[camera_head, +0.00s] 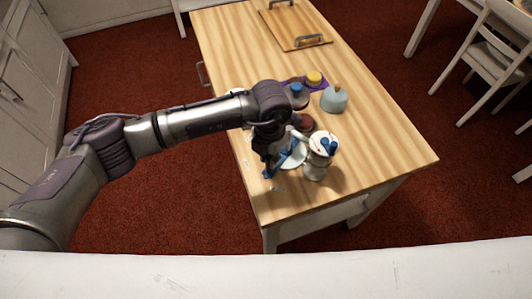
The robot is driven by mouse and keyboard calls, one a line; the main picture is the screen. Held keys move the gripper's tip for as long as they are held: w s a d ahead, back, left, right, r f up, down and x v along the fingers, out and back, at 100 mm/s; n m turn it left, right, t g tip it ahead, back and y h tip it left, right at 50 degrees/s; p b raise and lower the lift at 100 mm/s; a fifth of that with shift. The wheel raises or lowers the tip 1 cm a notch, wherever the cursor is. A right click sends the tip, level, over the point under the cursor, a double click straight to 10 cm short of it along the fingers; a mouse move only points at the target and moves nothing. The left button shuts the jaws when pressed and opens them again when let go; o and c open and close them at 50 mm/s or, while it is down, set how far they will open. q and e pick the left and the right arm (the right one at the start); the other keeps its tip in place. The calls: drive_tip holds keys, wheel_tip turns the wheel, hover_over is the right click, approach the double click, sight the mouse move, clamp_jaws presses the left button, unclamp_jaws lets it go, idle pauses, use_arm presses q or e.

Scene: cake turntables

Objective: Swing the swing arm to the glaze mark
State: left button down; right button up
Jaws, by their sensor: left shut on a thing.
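My left arm comes in from the left and ends over the near part of the wooden table. My left gripper (268,158) points down there and is shut on what looks like the blue swing arm (285,160); the exact grip is small and partly hidden by the gripper. A pale round turntable plate (296,158) shows just right of the gripper, partly covered. I cannot make out the glaze mark. My right gripper is not in view.
The wooden table (375,135) is bare at its right side. Behind the gripper are a pale teal domed thing (334,101), a yellow-topped thing (314,78) and a dark red round thing (305,122). A wooden board with handles (290,28) lies at the far end.

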use_arm(q)
drive_tip(key=shift+s+d, duration=0.25)
drive_tip(key=shift+d, duration=0.15)
drive_tip(key=shift+s+d+r+b, duration=0.1)
drive_tip(key=shift+s+d+b, duration=0.1)
drive_tip(key=shift+d, duration=0.25)
drive_tip(key=shift+s+d+b, duration=0.15)
drive_tip(key=shift+d, duration=0.3)
drive_tip(key=shift+s+d+b, duration=0.1)
drive_tip(key=shift+d+b, duration=0.2)
drive_tip(key=shift+b, duration=0.05)
drive_tip(key=c, duration=1.1)
unclamp_jaws()
